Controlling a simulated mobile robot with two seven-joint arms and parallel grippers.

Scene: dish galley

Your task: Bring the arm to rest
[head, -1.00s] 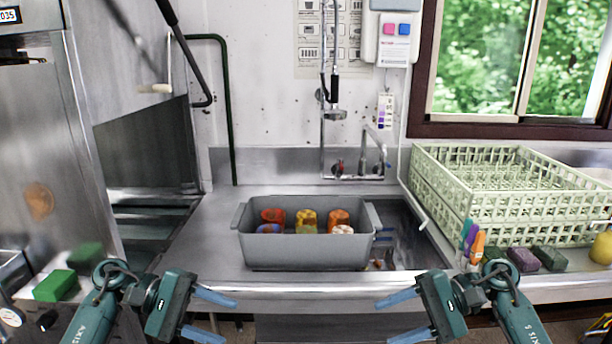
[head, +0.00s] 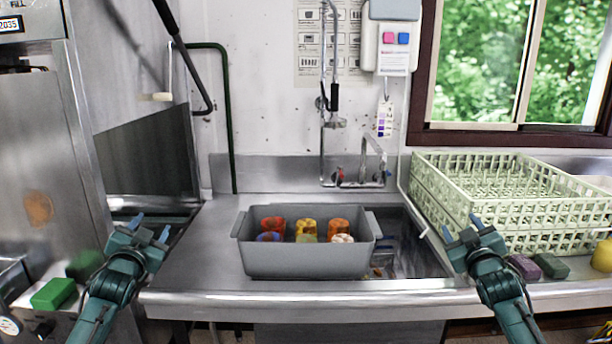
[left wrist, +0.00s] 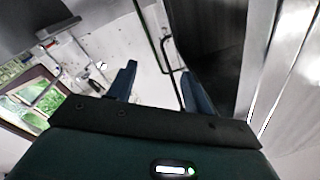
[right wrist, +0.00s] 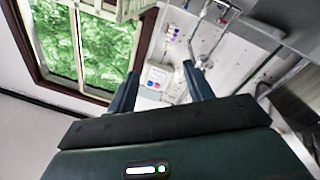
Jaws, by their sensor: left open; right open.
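My left gripper (head: 151,229) is open and empty, raised at the left of the counter with its fingers pointing up and away. Its two blue fingers stand apart in the left wrist view (left wrist: 160,85). My right gripper (head: 461,229) is open and empty, raised in front of the pale green rack at the right. Its fingers stand apart in the right wrist view (right wrist: 160,88). Neither gripper touches the grey tub (head: 305,262), which sits on the steel counter between them and holds several orange, yellow and other coloured cups.
A pale green dish rack (head: 520,215) stands at the right. Dark sponges (head: 551,266) lie in front of it. A green block (head: 53,293) lies at the far left. A tap (head: 362,178) rises behind the tub. The counter (head: 205,258) left of the tub is clear.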

